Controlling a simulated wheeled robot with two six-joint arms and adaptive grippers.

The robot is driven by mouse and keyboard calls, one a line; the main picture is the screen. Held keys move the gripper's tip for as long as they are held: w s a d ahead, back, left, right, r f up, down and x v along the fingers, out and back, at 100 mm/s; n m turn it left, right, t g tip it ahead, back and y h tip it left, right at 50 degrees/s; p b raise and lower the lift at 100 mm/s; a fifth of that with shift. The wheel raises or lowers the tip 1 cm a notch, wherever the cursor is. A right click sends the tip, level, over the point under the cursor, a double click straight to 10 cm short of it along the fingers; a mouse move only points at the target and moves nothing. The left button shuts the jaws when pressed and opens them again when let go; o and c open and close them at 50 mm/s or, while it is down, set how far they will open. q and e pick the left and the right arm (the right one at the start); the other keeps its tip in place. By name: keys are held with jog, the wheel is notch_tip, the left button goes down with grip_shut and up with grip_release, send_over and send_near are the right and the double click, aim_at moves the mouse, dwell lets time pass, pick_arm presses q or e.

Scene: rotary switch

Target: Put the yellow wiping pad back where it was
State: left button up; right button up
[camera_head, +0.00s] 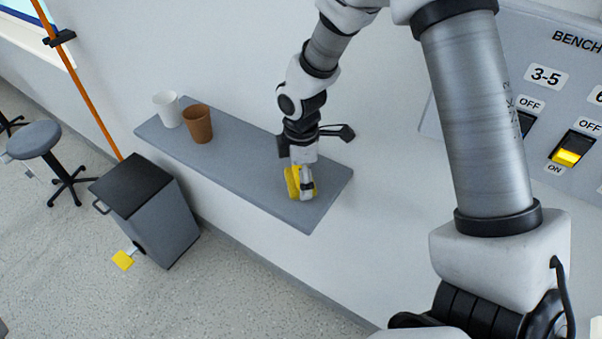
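The yellow wiping pad (292,183) is at the right part of the grey wall shelf (240,166). My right gripper (306,184) points down at the pad, with a finger in front of it and yellow showing on both sides. The gripper looks shut on the pad, and the finger and wrist hide part of it. The pad is at or just above the shelf top; I cannot tell whether it touches. My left gripper is not in view.
A white mug (167,109) and a brown cup (198,124) stand on the shelf's left part. A grey bin (160,215) and a stool (34,140) stand on the floor. A switch panel (545,115) is at the right. The shelf's middle is clear.

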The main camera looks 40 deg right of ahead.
jog(key=o, duration=0.9)
jog(key=shift+c, duration=0.2)
jog(key=shift+s, duration=0.1)
notch_tip(320, 180, up, 12)
jog(key=shift+r, duration=0.1)
